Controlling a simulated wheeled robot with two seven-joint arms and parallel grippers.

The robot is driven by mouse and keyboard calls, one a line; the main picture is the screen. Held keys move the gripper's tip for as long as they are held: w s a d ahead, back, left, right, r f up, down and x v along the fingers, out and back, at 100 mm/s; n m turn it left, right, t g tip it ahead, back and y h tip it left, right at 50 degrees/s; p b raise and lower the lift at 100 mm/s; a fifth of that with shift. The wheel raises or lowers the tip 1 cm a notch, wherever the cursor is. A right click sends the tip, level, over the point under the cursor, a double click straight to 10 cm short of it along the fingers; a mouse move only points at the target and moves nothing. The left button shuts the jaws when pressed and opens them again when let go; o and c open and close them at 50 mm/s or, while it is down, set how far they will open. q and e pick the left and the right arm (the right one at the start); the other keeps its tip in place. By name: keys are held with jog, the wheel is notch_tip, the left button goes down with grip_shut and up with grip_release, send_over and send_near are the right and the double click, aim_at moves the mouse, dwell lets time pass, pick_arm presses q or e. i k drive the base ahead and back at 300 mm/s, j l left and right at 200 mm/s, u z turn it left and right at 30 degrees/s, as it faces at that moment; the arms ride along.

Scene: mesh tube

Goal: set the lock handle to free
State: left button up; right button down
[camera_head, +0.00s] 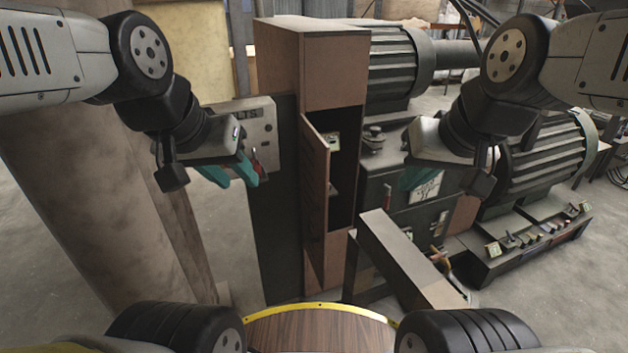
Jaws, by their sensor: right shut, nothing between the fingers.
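A small red handle (259,163) shows on a grey panel box (262,124) left of the brown cabinet; it may be the lock handle, but its setting is too small to read. My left gripper (230,173) is in front of this box, its teal fingers apart, one tip close beside the red handle in the picture. I cannot tell whether they touch. My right gripper (415,178) is shut and empty, in front of the dark green machine. A red and yellow lever (439,258) shows lower right, by the grey beam.
The tall brown cabinet (283,80) stands in the middle with its narrow door (314,195) ajar. A grey beam (405,265) juts towards me. A brown column (110,190) stands at the left. Machinery with ribbed motors (545,160) fills the right. Bare floor (545,310) shows lower right.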

aim_at(387, 199)
jog(key=i+j+z, duration=0.1)
jog(key=z, duration=0.25)
jog(key=i+j+z, duration=0.1)
jog(key=z, duration=0.25)
